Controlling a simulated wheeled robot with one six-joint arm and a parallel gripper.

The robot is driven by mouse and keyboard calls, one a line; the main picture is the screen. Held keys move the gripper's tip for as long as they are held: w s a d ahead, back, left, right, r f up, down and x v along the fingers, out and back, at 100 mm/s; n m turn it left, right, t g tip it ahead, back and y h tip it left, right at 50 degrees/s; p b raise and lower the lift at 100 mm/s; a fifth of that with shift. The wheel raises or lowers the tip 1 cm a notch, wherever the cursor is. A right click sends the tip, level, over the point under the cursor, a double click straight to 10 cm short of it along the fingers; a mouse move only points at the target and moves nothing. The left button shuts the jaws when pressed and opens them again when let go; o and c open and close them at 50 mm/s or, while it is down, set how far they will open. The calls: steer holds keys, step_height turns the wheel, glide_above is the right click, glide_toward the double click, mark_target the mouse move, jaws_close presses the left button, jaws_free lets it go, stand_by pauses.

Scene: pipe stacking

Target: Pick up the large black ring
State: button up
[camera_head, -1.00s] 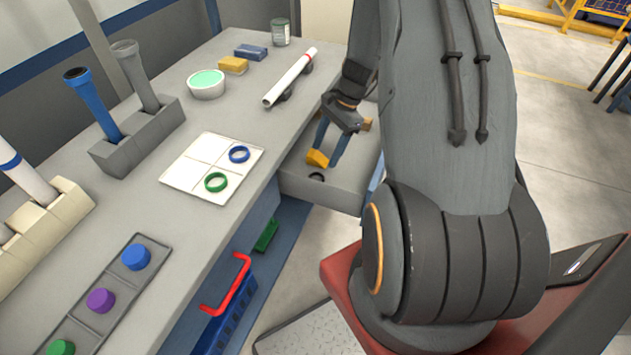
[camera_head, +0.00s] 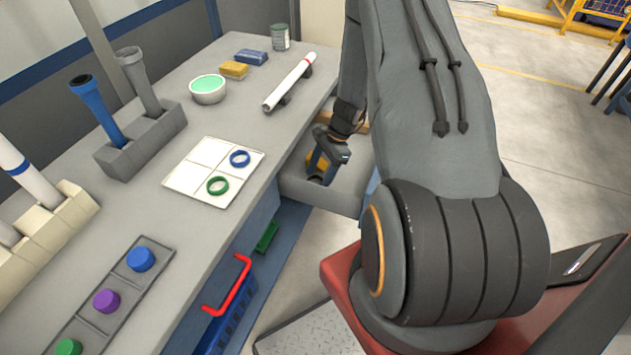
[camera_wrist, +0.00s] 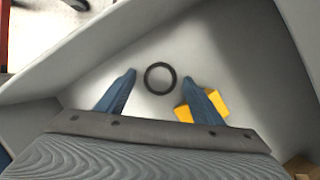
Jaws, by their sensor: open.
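The black ring (camera_wrist: 147,84) lies flat on the drawer floor in the wrist view, ahead of and between my fingertips. My gripper (camera_wrist: 160,78) is open, with one blue finger on each side of the ring and nothing held. In the head view my gripper (camera_head: 327,168) reaches down into the open drawer (camera_head: 318,196). The ring is hidden there.
A yellow block (camera_wrist: 211,101) lies by the right finger in the wrist view, partly behind it. The drawer walls stand close around my gripper. On the worktop, a white tile (camera_head: 190,178) bears a blue ring (camera_head: 240,159) and a green ring (camera_head: 218,186).

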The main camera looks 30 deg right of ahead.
steer(key=c, duration=1.1)
steer(key=shift+r, duration=0.1)
step_height(320, 180, up, 19)
steer(key=p, duration=0.4)
steer(key=shift+p, duration=0.3)
stand_by(0.5)
